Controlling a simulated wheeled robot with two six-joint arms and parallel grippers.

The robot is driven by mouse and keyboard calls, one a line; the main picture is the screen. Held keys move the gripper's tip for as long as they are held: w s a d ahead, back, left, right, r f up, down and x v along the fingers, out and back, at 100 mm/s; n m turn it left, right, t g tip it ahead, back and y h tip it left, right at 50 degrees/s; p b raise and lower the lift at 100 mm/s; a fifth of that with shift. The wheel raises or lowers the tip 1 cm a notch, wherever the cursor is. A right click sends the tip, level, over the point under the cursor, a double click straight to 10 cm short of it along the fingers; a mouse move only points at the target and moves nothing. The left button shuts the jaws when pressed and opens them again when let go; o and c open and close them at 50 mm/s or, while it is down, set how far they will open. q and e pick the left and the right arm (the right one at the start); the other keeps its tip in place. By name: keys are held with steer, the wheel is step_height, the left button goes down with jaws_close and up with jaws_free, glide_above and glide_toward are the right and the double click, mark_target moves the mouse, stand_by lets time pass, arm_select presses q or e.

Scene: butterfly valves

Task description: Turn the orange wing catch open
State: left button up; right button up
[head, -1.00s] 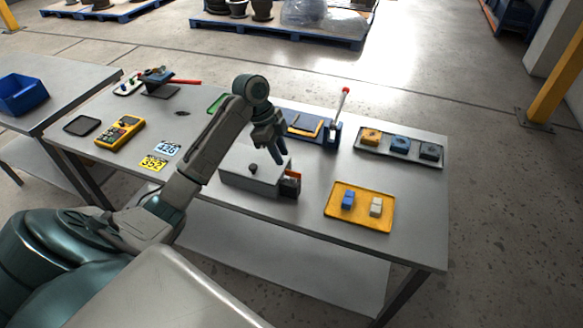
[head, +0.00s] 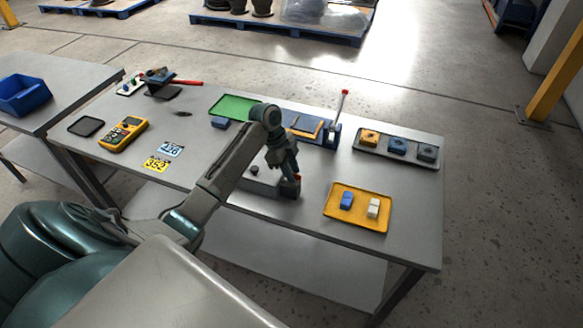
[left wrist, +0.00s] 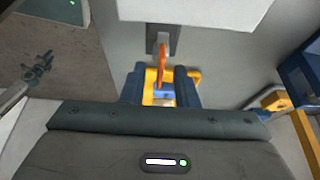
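The orange wing catch (left wrist: 162,62) stands out from a dark mount (left wrist: 162,38) on the side of a pale grey box (left wrist: 190,8) in the left wrist view. The box (head: 262,180) also shows on the table in the head view, with a dark knob on top. My left gripper (left wrist: 160,82) is open, one finger on either side of the catch's outer end, with a gap visible between them. In the head view my left gripper (head: 293,178) points down at the box's right end and hides most of the catch. My right gripper is not in view.
A yellow tray (head: 335,222) with a blue and a white block lies to the right of the box. A blue fixture with a red-tipped lever (head: 342,100) stands behind. A grey tray (head: 357,150) holds several blocks. A green tray (head: 228,102) lies behind my arm.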

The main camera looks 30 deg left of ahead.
arm_select(q)
steer(key=shift+c, duration=0.2)
jaws_close()
